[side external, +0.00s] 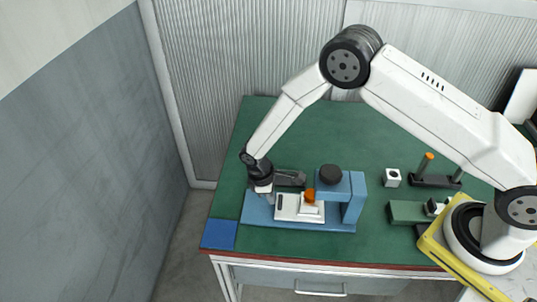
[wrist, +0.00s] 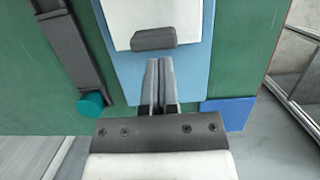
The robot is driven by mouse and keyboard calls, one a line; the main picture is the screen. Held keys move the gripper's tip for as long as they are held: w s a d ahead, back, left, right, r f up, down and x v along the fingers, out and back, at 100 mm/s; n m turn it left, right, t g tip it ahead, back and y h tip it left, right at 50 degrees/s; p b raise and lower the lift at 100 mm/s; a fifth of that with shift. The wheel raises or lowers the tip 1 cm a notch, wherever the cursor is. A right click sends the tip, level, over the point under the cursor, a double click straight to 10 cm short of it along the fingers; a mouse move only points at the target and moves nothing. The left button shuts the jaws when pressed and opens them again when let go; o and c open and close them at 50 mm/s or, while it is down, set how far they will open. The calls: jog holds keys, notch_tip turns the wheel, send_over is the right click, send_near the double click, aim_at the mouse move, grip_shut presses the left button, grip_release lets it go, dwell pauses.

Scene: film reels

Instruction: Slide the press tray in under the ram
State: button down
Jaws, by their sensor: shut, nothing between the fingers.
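The blue press (side external: 352,200) stands on a long blue base near the table's front, with a black knob (side external: 331,174) on its upper arm. The white tray (side external: 288,212) lies on the base, partly at the press opening. A small white block with an orange top (side external: 309,196) shows at the tray's right part. In the wrist view the tray (wrist: 180,14) has a dark grey handle (wrist: 153,39) on its near edge. My gripper (wrist: 160,62) is shut and empty, its tips just short of the handle and roughly in line with it. In the side view my gripper (side external: 267,199) is low at the tray's left end.
A dark bar (side external: 290,178) lies behind the tray; its teal knob (wrist: 92,104) shows in the wrist view. A blue pad (side external: 219,234) lies at the table's front left corner. A white holed block (side external: 393,177), a black peg stand (side external: 432,181) and a green fixture (side external: 408,213) stand right.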

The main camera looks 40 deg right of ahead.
jog(key=shift+w+a, duration=1.05)
jog(key=shift+a, duration=0.05)
jog(key=v, duration=1)
jog(key=c, duration=0.6)
grip_release()
jog(key=shift+w, duration=0.1)
jog(key=m+t+y, duration=0.2)
jog(key=m, duration=1.6)
send_over(281, 199)
notch_tip(281, 199, down, 3)
jog(key=shift+a+f, duration=0.1)
jog(key=shift+f, duration=0.05)
jog(key=shift+f, duration=0.1)
jog(key=shift+f, duration=3.8)
